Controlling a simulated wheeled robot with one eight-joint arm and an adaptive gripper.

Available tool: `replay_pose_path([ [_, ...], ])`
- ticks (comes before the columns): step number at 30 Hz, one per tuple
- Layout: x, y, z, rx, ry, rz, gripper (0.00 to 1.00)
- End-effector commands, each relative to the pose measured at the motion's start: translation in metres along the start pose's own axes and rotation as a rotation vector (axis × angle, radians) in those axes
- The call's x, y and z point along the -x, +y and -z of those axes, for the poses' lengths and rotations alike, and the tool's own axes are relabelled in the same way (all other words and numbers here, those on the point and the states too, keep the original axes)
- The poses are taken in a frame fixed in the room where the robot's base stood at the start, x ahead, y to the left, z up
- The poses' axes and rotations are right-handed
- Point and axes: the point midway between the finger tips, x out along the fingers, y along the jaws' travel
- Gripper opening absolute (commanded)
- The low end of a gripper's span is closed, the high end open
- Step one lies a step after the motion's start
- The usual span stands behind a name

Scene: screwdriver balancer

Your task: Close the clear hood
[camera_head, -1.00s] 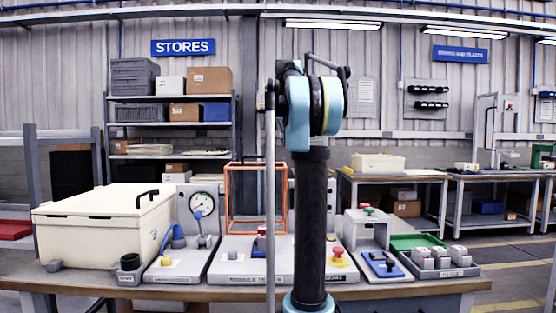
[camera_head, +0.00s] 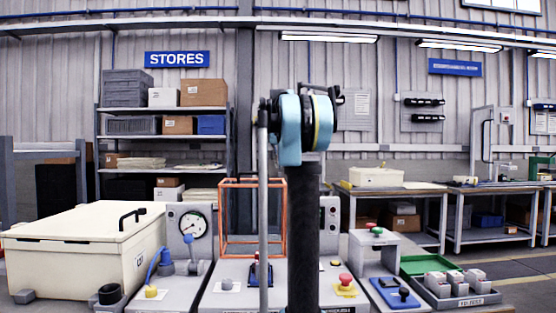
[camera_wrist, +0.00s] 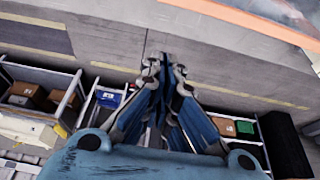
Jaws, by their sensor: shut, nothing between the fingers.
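The clear hood (camera_head: 283,218) is a see-through box with orange edges. It stands upright at the back middle of the bench in the head view, with my arm in front of its right side. I cannot tell from this angle whether it is open or shut. My gripper (camera_wrist: 164,68) shows in the wrist view, with its fingers together and nothing between them. My gripper's fingers cannot be made out in the head view.
A large cream chest (camera_head: 75,255) stands at the bench's left, beside a gauge panel (camera_head: 190,222). A red-buttoned yellow switch (camera_head: 345,285), a blue plate (camera_head: 394,292) and a green tray (camera_head: 426,265) lie to the right. Other tables and shelves stand behind.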

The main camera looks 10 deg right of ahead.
Motion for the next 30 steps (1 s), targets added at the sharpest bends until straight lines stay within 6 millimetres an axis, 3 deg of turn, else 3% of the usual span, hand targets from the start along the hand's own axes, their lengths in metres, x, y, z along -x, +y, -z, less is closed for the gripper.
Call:
replay_pose_path([
  [8,-0.048,0.000,-0.001,0.000,0.000,0.000,0.00],
  [18,-0.034,0.000,-0.034,0.000,0.000,0.000,0.00],
  [30,-0.032,0.000,-0.038,0.000,0.000,0.000,0.00],
])
